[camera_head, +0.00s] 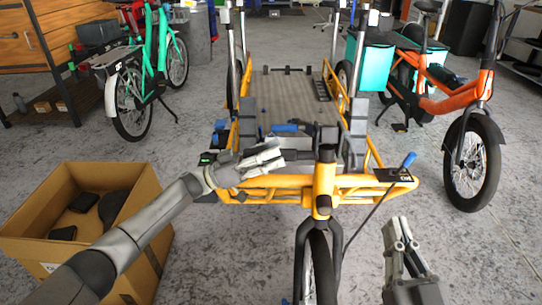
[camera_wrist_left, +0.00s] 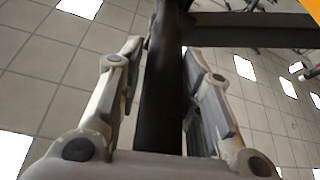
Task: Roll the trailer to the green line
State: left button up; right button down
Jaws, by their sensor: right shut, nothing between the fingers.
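A yellow-framed cargo vehicle with a flat grey deck (camera_head: 285,95) stands in the middle of the head view; it looks like the trailer. A yellow steering post (camera_head: 323,190) and a front wheel (camera_head: 318,265) are at its near end. My left gripper (camera_head: 268,158) is at the dark handlebar, left of the post. In the left wrist view a dark bar (camera_wrist_left: 162,90) lies between its two fingers; I cannot tell whether they press on it. My right gripper (camera_head: 401,235) is shut and empty, low at the right, apart from the vehicle. No green line shows.
An open cardboard box (camera_head: 135,255) stands at the lower left. A green bike (camera_head: 150,75) is parked at the back left. An orange bike (camera_head: 455,95) with a teal box (camera_head: 372,65) is close on the right. Bare concrete floor lies on both sides.

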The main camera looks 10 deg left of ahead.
pick_arm(q)
jog(key=shift+o, duration=1.1)
jog(key=shift+s, duration=0.1)
jog(key=shift+f, duration=0.1)
jog(key=v, duration=1.2)
